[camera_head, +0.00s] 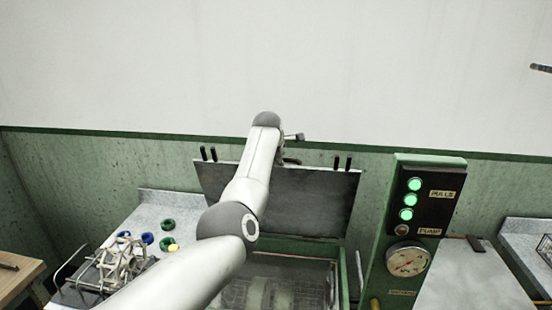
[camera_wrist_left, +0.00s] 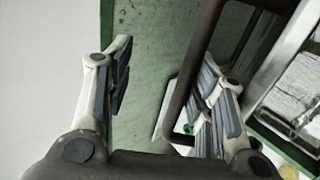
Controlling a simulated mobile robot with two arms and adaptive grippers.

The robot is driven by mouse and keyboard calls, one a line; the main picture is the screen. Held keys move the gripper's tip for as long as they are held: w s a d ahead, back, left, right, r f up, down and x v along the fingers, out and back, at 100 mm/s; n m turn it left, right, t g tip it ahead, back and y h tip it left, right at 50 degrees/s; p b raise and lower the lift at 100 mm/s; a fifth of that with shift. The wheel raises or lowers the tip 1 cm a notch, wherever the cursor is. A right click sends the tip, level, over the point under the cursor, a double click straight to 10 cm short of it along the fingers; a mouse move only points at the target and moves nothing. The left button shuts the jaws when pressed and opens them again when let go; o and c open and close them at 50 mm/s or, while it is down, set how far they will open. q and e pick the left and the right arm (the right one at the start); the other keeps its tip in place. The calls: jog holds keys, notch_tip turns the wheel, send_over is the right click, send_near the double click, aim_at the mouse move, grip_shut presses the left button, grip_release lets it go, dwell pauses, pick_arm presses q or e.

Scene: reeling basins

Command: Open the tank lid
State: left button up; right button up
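The tank lid (camera_head: 300,200) is a dark rectangular panel, standing raised and tilted up behind the open tank (camera_head: 334,270). My left arm reaches across the tank to the lid and hides part of both. My left gripper (camera_head: 291,150) is at the lid's upper edge, mostly hidden behind the wrist in the head view. In the left wrist view, my left gripper (camera_wrist_left: 165,65) has its fingers spread apart. A dark bar (camera_wrist_left: 200,65), which looks like the lid handle, runs between them, close to the right-hand finger.
A green control post (camera_head: 392,222) with lit green lamps and a gauge (camera_head: 408,259) stands right of the tank. A counter (camera_head: 185,205) at left holds coloured rings (camera_head: 167,224) and a wire-like frame (camera_head: 120,262). A wall stands close behind the lid.

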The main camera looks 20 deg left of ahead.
pick_arm(q)
jog(key=shift+f, duration=0.45)
pick_arm(e)
jog(key=shift+w, duration=0.3)
jog(key=shift+a, duration=0.1)
pick_arm(q)
jog(key=shift+s+r, duration=0.1)
jog(key=shift+s, duration=0.05)
jog(key=shift+s+d+r, duration=0.1)
jog(key=shift+s+r, duration=0.15)
jog(key=shift+r, duration=0.35)
jog(key=shift+s+r, duration=0.2)
jog(key=shift+r, duration=0.4)
jog(key=v, duration=0.9)
jog(key=shift+s, duration=0.3)
pick_arm(e)
jog(key=shift+w+a, duration=0.15)
jog(key=shift+w, duration=0.15)
